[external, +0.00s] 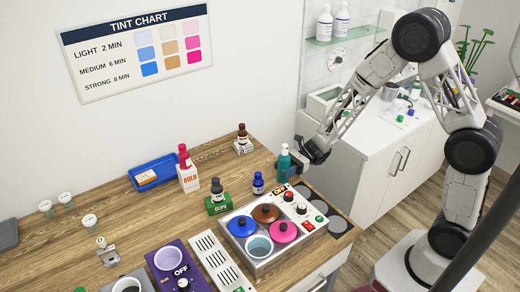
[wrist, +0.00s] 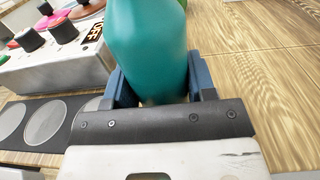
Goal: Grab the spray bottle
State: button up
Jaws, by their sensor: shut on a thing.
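The teal spray bottle (external: 284,160) is upright at the right end of the wooden counter, behind the warmer unit. In the wrist view the teal bottle body (wrist: 146,45) fills the space between the blue fingers, and its top is out of frame. My gripper (external: 291,165) has come in from the right and is shut on the bottle's body; its fingers also show in the wrist view (wrist: 155,85). I cannot tell whether the bottle's base touches the counter.
A warmer unit (external: 258,264) with coloured pots stands just in front. A small blue bottle (external: 258,183), a green box (external: 217,205), a red-topped bottle (external: 184,157) and a blue tray (external: 150,160) are to the left. A white cabinet (external: 385,165) is at right.

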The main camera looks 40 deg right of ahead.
aim_at(285, 162)
jog(key=shift+r, duration=0.25)
jog(key=shift+r, duration=1.3)
jog(key=shift+s+d+r, duration=0.1)
jog(key=shift+s+r, duration=0.05)
jog(key=shift+r, duration=0.15)
jog(key=s+d, duration=0.3)
jog(key=s, duration=0.4)
jog(key=s+d+r, duration=0.1)
jog(key=s+d, duration=0.2)
jog(key=s, duration=0.4)
jog(key=shift+d+r, duration=0.15)
jog(key=shift+d, duration=0.25)
